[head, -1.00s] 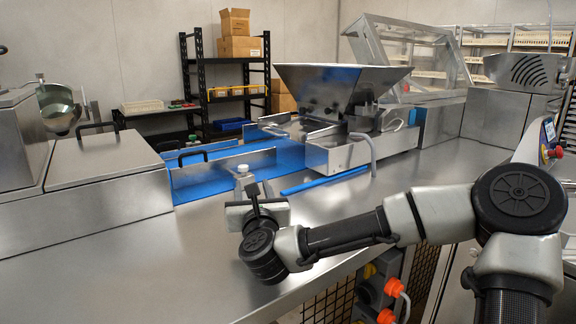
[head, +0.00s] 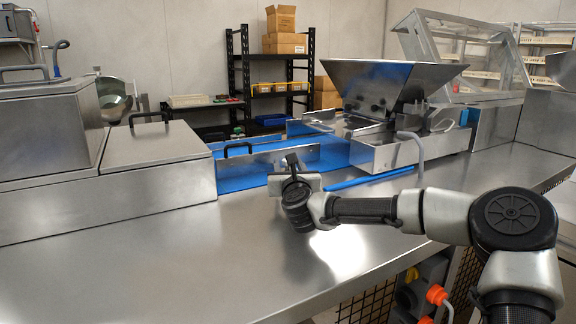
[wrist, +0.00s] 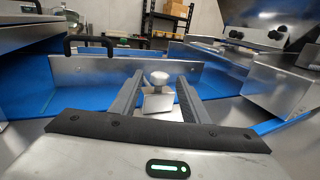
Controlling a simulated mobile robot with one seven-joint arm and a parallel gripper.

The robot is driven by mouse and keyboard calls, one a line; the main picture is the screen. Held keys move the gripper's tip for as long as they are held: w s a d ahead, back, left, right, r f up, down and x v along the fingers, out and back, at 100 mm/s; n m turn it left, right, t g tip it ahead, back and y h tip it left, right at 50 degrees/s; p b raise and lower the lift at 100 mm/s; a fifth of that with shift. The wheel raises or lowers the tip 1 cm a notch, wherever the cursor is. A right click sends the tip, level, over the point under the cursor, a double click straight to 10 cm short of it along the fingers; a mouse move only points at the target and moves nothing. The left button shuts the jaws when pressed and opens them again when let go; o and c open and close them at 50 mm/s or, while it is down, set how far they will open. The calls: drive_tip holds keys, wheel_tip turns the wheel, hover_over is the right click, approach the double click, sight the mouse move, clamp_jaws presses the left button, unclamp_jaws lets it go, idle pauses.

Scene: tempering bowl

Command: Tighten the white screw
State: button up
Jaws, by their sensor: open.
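The white screw (wrist: 158,78) has a round, pale head and stands upright on a small metal block (wrist: 157,101). In the wrist view it shows between the two fingers of my gripper (wrist: 162,84), with a gap on each side. My gripper is open, and its fingers point forward past the block. In the head view my gripper (head: 293,166) is over the steel table, by the end of the blue conveyor, and it hides the screw and most of the block.
Steel boxes (head: 160,148) stand at left. The front table (head: 170,270) is clear.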

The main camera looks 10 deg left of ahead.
drive_tip(key=shift+x, duration=1.1)
drive_tip(key=c, duration=1)
